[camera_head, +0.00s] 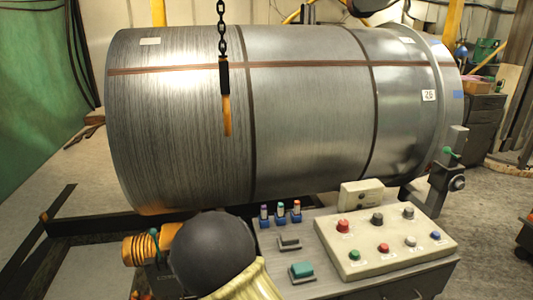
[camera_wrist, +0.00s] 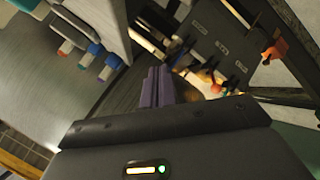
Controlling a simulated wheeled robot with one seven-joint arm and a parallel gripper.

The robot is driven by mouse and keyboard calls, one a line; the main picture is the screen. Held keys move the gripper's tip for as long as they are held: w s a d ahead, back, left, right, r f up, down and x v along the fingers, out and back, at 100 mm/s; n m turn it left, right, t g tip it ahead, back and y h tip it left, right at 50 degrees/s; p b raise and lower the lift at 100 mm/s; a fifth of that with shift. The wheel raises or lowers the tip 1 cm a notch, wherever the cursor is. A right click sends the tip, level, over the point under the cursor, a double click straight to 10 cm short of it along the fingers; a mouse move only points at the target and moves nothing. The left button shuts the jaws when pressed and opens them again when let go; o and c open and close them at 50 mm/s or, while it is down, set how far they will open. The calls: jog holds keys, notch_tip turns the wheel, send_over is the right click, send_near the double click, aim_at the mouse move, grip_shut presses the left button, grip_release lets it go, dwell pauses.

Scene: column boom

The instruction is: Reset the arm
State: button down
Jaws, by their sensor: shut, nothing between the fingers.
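My gripper (camera_wrist: 158,84) shows in the wrist view as two purple-grey fingers pressed together with nothing between them. They point up from a dark housing with a small lit bar and a green light. The fingers are close to a dark panel with levers (camera_wrist: 220,45), but I cannot tell whether they touch it. In the camera_head view, part of my arm, a dark rounded joint with a pale yellow link, is at the bottom left of centre. My fingers cannot be made out there.
A large banded metal drum (camera_head: 310,110) fills the back. A chain with an orange handle (camera_head: 226,105) hangs before it. A control box with coloured buttons (camera_head: 340,238), several small switches and blue holders with capped vials (camera_head: 280,218) stand on the grey bench. Green-knobbed hardware (camera_head: 447,180) stands right.

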jog(key=s+d+r+m+g, duration=0.1)
jog(key=s+d+m, duration=0.1)
jog(key=d, duration=0.2)
jog(key=s+d+r+m+g, duration=0.2)
jog(key=d, duration=0.2)
jog(key=s+d+r+m+g+y, duration=0.1)
jog(key=d+r+m, duration=0.1)
jog(key=d, duration=0.1)
jog(key=shift+s+d+g, duration=0.3)
jog(key=shift+s+d, duration=0.1)
jog(key=s+d+r+m+g, duration=0.4)
jog(key=s+d+m, duration=0.1)
jog(key=s+d, duration=0.6)
notch_tip(320, 180, down, 10)
jog(key=s+b, duration=0.2)
jog(key=b, duration=0.8)
jog(key=w+p+v, duration=0.2)
jog(key=p+v, duration=0.7)
jog(key=w+p+v, duration=0.2)
jog(key=p+v, duration=0.7)
jog(key=shift+s+a+r, duration=0.2)
jog(key=shift+a+r, duration=0.45)
jog(key=shift+r, duration=0.05)
